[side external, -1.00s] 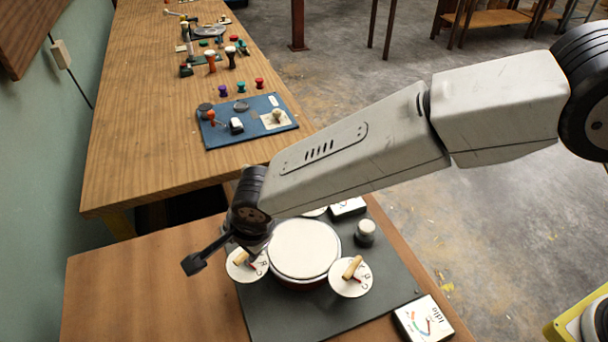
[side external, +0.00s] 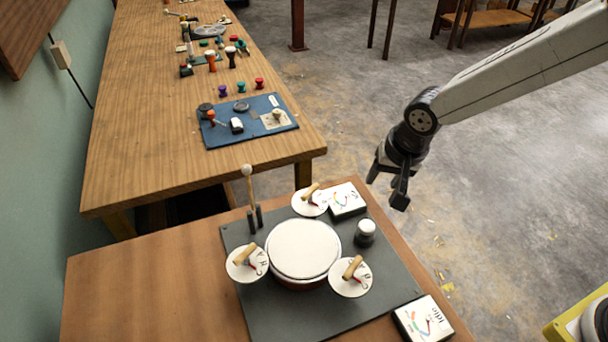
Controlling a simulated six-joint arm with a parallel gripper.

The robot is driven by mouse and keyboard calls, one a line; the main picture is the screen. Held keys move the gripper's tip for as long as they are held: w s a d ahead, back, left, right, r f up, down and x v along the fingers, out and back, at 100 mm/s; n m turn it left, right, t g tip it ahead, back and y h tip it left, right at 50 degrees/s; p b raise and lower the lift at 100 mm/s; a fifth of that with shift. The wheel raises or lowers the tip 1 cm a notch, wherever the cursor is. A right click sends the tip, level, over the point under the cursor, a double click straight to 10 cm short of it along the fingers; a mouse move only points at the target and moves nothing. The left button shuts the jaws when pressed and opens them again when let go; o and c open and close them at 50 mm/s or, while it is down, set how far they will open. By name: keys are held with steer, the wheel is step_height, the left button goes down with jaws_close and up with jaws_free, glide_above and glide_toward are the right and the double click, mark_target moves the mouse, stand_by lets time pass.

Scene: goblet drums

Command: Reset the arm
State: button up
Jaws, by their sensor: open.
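My gripper (side external: 389,183) hangs in the air to the right of the work table, over the grey floor in the picture. Its two dark fingers are apart and nothing shows between them. A goblet drum (side external: 304,249) with a white round head sits in the middle of a dark grey mat (side external: 290,322). White dials with wooden pegs stand around it: one on the left (side external: 240,271), one on the right (side external: 352,287) and one behind (side external: 303,208). A mallet-like stick with a pale ball end (side external: 247,172) stands upright in a dark holder at the mat's back left.
A small dark jar with a pale top (side external: 366,231) and a white gauge box (side external: 348,201) stand near the drum. Another gauge box (side external: 425,320) lies at the front right. The long wooden bench (side external: 150,150) behind carries a blue mat (side external: 222,135) and several small drums.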

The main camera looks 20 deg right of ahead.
steer(key=s+d+n, duration=0.5)
steer(key=s+d, duration=0.7)
steer(key=d, duration=0.4)
steer(key=shift+h, duration=0.4)
